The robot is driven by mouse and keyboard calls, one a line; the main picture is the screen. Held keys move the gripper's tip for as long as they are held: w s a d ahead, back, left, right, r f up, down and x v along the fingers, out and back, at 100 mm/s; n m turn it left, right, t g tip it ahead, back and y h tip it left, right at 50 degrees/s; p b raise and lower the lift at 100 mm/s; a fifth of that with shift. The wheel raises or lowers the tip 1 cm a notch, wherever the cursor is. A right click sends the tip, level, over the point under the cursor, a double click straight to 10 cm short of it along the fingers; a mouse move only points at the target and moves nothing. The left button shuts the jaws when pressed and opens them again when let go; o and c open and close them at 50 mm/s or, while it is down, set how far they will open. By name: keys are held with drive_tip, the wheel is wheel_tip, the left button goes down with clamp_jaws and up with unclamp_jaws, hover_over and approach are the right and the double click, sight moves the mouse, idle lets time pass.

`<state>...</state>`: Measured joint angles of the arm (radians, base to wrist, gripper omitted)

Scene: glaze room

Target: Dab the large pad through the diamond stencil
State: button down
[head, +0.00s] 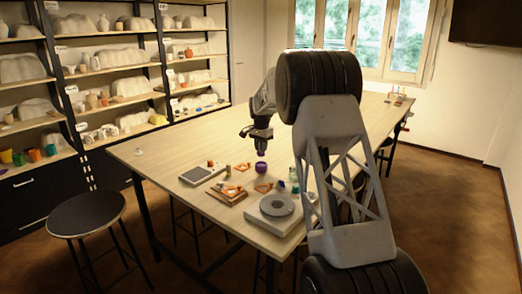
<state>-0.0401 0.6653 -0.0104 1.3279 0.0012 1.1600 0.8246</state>
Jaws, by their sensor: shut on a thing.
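My gripper (261,143) hangs over the table, left of the picture's middle. It is shut on a small dark pad (262,152), whose underside looks purple; it is too small here to tell its size among pads. A purple cup or bowl (261,168) stands on the table just below, apart from the held pad as far as I can tell. Orange stencil-like pieces lie nearer: one on a brown board (227,197), one triangular piece (264,187) to its right. I cannot tell which piece has the diamond opening.
A flat grey-topped tray (202,175) lies to the left. A pale block with a grey disc (277,206) sits at the near edge, with small bottles (293,180) beside it. The far part of the table (345,110) is mostly clear. A black stool (87,214) stands left.

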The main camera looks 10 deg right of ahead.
drive_tip(key=s+a, duration=0.8)
drive_tip(key=s, duration=0.1)
approach(232, 192)
drive_tip(key=shift+w+a, duration=0.1)
idle(0.3)
drive_tip(key=shift+f, duration=2.1)
drive_tip(key=shift+f, duration=0.6)
idle(0.5)
drive_tip(key=shift+r, duration=0.1)
drive_tip(key=shift+r, duration=2.5)
